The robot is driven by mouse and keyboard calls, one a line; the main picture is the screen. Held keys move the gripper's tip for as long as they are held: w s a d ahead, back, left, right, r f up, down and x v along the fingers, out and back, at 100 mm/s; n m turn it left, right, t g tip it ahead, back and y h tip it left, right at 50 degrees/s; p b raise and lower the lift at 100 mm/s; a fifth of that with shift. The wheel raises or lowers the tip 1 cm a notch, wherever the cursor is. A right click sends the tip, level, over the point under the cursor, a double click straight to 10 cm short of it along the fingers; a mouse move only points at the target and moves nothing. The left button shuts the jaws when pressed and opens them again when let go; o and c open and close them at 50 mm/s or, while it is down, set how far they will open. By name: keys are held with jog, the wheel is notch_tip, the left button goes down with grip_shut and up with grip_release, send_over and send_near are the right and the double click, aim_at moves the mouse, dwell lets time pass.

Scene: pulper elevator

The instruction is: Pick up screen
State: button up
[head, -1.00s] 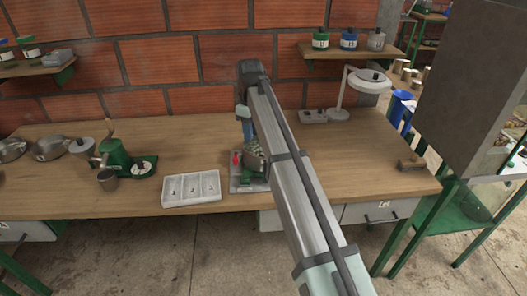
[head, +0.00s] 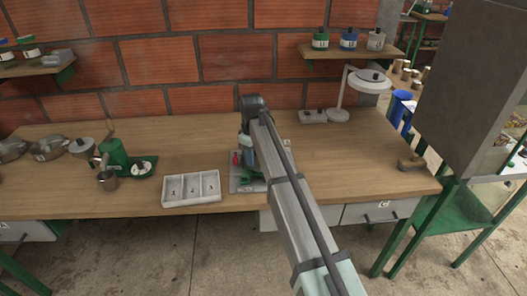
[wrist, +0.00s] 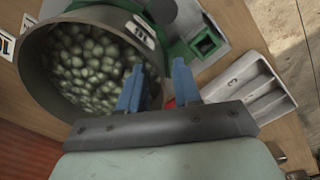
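No part is plainly marked as the screen. In the wrist view a round, dark metal container (wrist: 45,88) holds many pale green rounded pieces (wrist: 95,65). My gripper (wrist: 158,84) has two blue fingers spread apart with a gap between them. The left finger overlaps the container's inside and the right finger lies outside its rim; contact cannot be told. In the head view my gripper is low over a grey plate with a red knob (head: 236,158), and my arm hides most of the container and the fingers.
A white tray with three compartments (head: 191,203) stands left of the plate, near the bench's front edge. A green hand-cranked machine (head: 114,152) with a metal cup is farther left. A white lamp (head: 368,82) stands back right. The bench right of my arm is mostly clear.

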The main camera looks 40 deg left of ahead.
grip_shut()
jog(key=shift+r, duration=0.1)
dwell(0.6)
